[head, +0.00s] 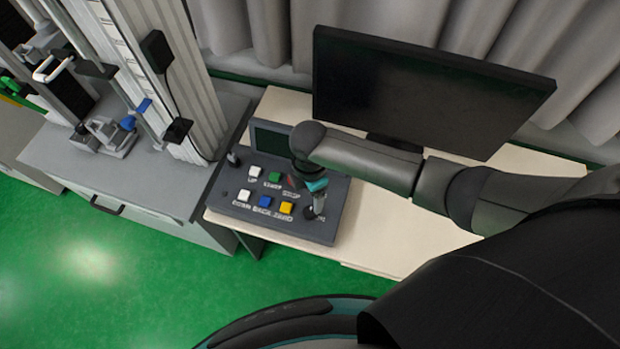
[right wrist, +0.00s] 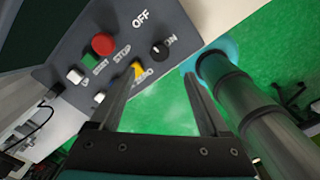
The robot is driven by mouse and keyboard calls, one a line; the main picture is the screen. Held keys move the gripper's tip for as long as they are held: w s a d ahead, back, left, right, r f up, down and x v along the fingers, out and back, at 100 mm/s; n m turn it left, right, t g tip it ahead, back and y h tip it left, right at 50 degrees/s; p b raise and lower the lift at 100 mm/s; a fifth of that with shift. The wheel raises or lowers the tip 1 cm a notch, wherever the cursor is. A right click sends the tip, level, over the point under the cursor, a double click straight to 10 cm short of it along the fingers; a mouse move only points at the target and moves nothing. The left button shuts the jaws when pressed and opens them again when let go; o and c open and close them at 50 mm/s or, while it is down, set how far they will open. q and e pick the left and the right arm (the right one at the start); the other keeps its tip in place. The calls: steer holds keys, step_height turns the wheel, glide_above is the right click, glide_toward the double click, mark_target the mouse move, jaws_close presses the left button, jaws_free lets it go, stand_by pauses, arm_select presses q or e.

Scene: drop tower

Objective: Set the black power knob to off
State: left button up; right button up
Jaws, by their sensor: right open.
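The black power knob (right wrist: 160,50) is on the dark grey control panel (right wrist: 75,35), between the OFF label (right wrist: 141,18) and the ON label (right wrist: 171,40). A small light mark shows on its face, but I cannot tell surely where it points. My right gripper (right wrist: 160,78) is open and empty. Its fingers point toward the panel, with the knob beyond the gap between the tips, apparently untouched. In the head view the right gripper (head: 317,203) is over the panel's right end and largely hides the knob. My left gripper is not in view.
A red stop button (right wrist: 103,44), a green button (right wrist: 90,62) and a yellow button (right wrist: 138,71) are near the knob. A black monitor (head: 425,95) stands behind on the pale table (head: 385,235). The drop tower (head: 150,60) stands left on a grey cabinet.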

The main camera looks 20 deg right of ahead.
steer(key=shift+r, duration=2.5)
